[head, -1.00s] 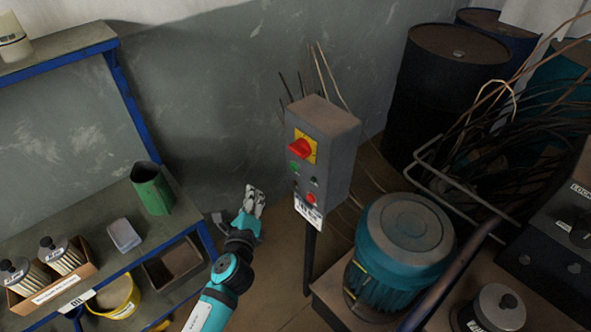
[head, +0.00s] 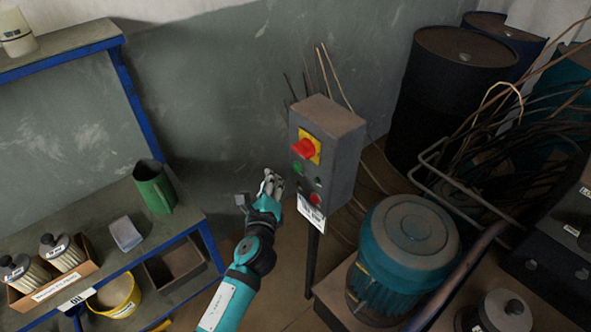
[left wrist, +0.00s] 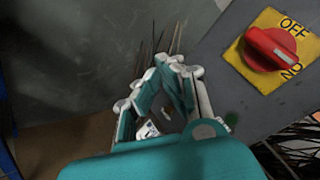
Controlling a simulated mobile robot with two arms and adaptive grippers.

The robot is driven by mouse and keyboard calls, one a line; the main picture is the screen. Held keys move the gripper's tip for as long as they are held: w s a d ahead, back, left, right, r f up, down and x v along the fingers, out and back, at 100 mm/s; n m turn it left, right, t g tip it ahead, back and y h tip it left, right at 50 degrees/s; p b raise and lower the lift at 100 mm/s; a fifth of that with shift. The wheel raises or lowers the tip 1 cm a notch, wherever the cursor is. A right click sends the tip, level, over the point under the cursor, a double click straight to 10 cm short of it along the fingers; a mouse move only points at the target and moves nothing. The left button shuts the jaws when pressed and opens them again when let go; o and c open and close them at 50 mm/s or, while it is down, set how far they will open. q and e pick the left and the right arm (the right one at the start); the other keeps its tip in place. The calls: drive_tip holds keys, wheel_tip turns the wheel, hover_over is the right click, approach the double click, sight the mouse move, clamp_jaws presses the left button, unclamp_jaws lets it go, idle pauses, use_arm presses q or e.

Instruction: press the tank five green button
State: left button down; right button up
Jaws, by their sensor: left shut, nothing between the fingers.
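The grey control box (head: 338,150) stands on a post in the middle of the head view. Its front has a red rotary switch (head: 304,148) on a yellow plate, a green button (head: 297,167) below it and a red button (head: 315,198) lower down. My left gripper (head: 271,176) is shut and empty, just left of the box front, near the green button's height; a gap shows between them in the picture. My right gripper is out of view.
A white label (head: 311,212) hangs at the box bottom. A blue-framed shelf (head: 185,222) with a green jug (head: 153,187) stands left. A teal motor (head: 405,255) stands right of the post. Dark drums (head: 450,90) and loose cables are behind.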

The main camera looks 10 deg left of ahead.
sight(297, 167)
use_arm(q)
drive_tip(key=shift+w+d+b, duration=0.2)
drive_tip(key=shift+w+d, duration=0.4)
drive_tip(key=shift+w, duration=0.15)
drive_tip(key=shift+w+d+b, duration=0.15)
drive_tip(key=shift+w+d, duration=0.4)
drive_tip(key=shift+w, duration=0.2)
idle(0.4)
drive_tip(key=shift+w+d, duration=0.25)
drive_tip(key=shift+w, duration=0.05)
drive_tip(key=shift+w+d, duration=0.35)
drive_tip(key=shift+w, duration=0.05)
idle(0.8)
drive_tip(key=shift+s+a, duration=0.1)
idle(0.3)
drive_tip(key=shift+s+a, duration=0.45)
drive_tip(key=shift+s, duration=0.2)
